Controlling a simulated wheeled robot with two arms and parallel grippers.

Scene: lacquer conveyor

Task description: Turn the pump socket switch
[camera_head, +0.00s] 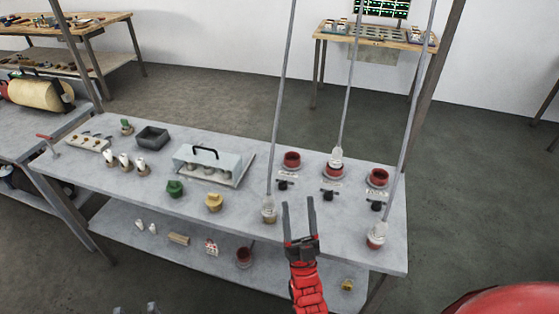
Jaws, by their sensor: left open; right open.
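Three small black switches stand in a row on the grey table: a left one (284,184), a middle one (329,194) and a right one (376,205). Each sits in front of a red round socket: left (292,160), middle (335,169) and right (378,178). Small labels lie between them, too small to read, so I cannot tell which is the pump socket switch. My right gripper (298,201) is open and empty, its fingertips just below the left switch in the picture. My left gripper (134,309) barely shows at the bottom edge, its two tips apart.
Thin upright poles rise from the table (130,183). Clear cups stand at the front (268,211) and front right (376,236). A clear-covered box (207,165), a dark tray (152,138), a green piece (176,188) and a yellow piece (214,202) stand further left.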

